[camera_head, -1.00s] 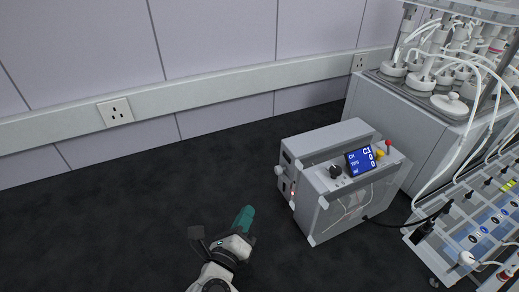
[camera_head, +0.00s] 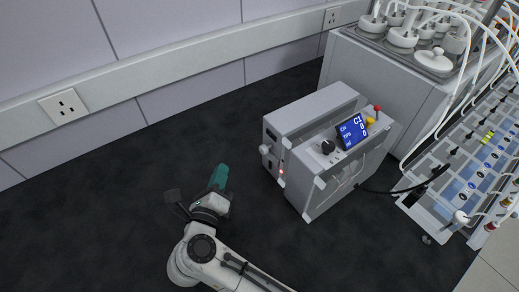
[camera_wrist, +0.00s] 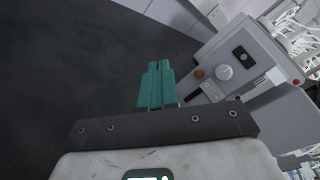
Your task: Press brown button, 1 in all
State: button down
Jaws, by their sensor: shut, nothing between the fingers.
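In the wrist view, a small round brown button (camera_wrist: 199,73) sits on the grey side panel of a box-shaped device (camera_wrist: 258,72). The brown button cannot be made out in the head view.
The device carries a blue display (camera_head: 352,131), a black knob (camera_head: 328,146) and a red-tipped lever (camera_head: 377,109). A rack with cables (camera_head: 440,205) and a grey reactor cabinet (camera_head: 385,85) stand at right. A wall socket (camera_head: 63,107) is behind. The dark surface left of the device is clear.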

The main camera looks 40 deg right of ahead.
jog(key=d, duration=0.6)
jog(key=shift+s+d+r+p, duration=0.1)
jog(key=shift+d+p, duration=0.1)
jog(key=shift+p, duration=0.15)
jog(key=shift+d, duration=0.7)
jog(key=shift+p, duration=0.35)
dwell(0.8)
jog(key=shift+d+p, duration=0.3)
jog(key=shift+d, duration=0.1)
jog(key=shift+d+p, duration=0.4)
jog(key=shift+d, duration=0.45)
dwell(0.9)
jog(key=shift+a, duration=1.25)
jog(key=shift+a, duration=2.5)
